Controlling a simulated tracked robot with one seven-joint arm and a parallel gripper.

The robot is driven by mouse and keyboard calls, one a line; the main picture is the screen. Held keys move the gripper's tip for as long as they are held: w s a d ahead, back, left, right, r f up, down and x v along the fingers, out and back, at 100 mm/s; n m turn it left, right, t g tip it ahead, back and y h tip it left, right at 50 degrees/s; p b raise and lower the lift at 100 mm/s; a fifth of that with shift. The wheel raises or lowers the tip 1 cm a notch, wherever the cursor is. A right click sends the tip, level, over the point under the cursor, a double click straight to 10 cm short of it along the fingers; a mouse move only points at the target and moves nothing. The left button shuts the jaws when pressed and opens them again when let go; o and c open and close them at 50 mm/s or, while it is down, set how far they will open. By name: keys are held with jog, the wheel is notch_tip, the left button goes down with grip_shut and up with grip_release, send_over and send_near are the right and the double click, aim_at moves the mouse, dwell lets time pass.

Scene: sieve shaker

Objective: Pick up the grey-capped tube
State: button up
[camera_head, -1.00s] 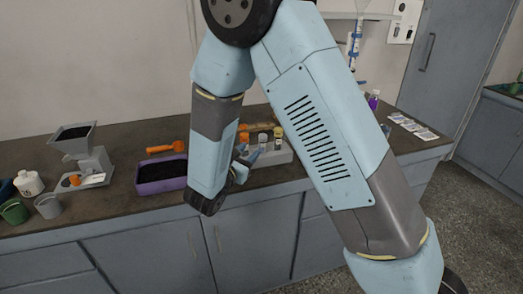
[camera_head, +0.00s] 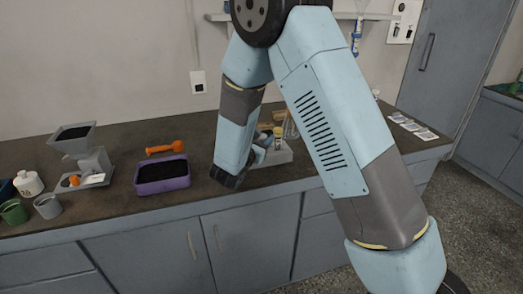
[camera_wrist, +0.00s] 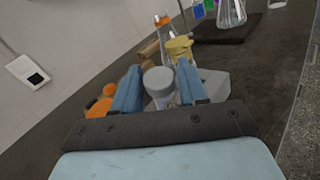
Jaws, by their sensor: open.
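The grey-capped tube (camera_wrist: 158,80) shows in the wrist view with its round grey cap uppermost, between the two blue fingers of my gripper (camera_wrist: 159,68). The fingers are open, one on each side of the cap; I cannot tell whether either touches it. The tube's lower part is mostly hidden by my gripper. It stands at a pale grey rack (camera_wrist: 216,84), which also shows in the head view (camera_head: 281,157). In the head view my gripper (camera_head: 259,153) is low at the rack's left end, and my arm hides most of the tubes.
A yellow-capped tube (camera_wrist: 180,48) stands just beyond the grey cap, and an orange object (camera_wrist: 100,106) lies left of my fingers. In the head view a purple tray (camera_head: 162,177) and an orange scoop (camera_head: 165,148) lie left of my arm.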

grip_shut()
dwell(0.3)
dwell(0.3)
